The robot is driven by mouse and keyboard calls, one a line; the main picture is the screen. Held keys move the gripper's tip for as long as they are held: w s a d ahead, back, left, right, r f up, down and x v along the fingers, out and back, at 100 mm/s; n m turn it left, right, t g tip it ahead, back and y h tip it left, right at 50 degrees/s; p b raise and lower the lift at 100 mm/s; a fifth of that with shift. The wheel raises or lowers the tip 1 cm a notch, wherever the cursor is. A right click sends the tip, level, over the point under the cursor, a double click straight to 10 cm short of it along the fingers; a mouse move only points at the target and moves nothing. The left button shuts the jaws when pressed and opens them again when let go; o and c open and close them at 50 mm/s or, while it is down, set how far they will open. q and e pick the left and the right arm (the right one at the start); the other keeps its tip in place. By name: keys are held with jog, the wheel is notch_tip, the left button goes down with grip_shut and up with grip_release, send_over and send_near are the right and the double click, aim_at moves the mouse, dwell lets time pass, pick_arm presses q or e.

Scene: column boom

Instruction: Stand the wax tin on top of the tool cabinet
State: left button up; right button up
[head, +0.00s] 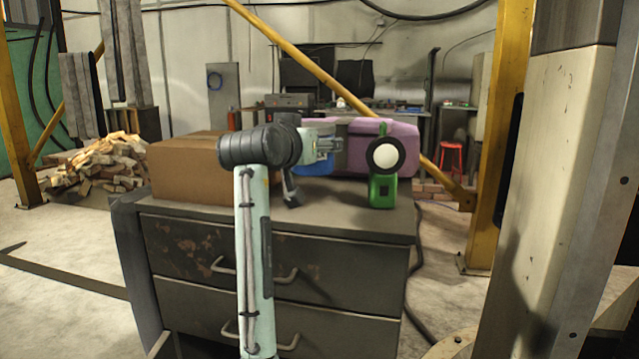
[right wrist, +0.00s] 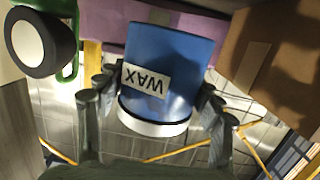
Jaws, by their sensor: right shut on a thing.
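The wax tin (head: 319,164) is a blue cylinder with a white band at its upper end. In the right wrist view the tin (right wrist: 172,65) fills the middle, with its WAX label upside down in that picture. My right gripper (head: 328,147) is shut on the tin, with a finger on either side (right wrist: 155,110). The tin looks upright over the rear of the tool cabinet (head: 335,222). I cannot tell whether its base touches the top. The cabinet is dark grey with drawers and handles. My left gripper is not in view.
A cardboard box (head: 185,172) stands left on the cabinet top, and a green tool with a round white face (head: 383,165) stands right. A purple case (head: 360,145) is behind the tin. Yellow posts (head: 498,130) and a pale column (head: 565,170) rise at the right.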

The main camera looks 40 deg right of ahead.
aim_at(312, 175)
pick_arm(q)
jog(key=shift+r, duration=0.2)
pick_arm(e)
jog(key=shift+f, duration=3.1)
jog(key=shift+f, duration=0.1)
jog(key=o, duration=1.1)
jog(key=shift+f, duration=0.15)
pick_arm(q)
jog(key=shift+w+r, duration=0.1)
pick_arm(e)
jog(key=o, duration=0.4)
jog(key=shift+o, duration=0.2)
jog(key=shift+s+a, duration=0.15)
jog(key=shift+a, duration=0.1)
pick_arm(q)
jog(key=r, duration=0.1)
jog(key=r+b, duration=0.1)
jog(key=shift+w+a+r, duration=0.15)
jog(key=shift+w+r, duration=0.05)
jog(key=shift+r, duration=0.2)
pick_arm(e)
jog(key=v, duration=1.1)
jog(key=shift+s+a+r, duration=0.15)
jog(key=shift+s+r, duration=0.05)
jog(key=shift+r, duration=0.05)
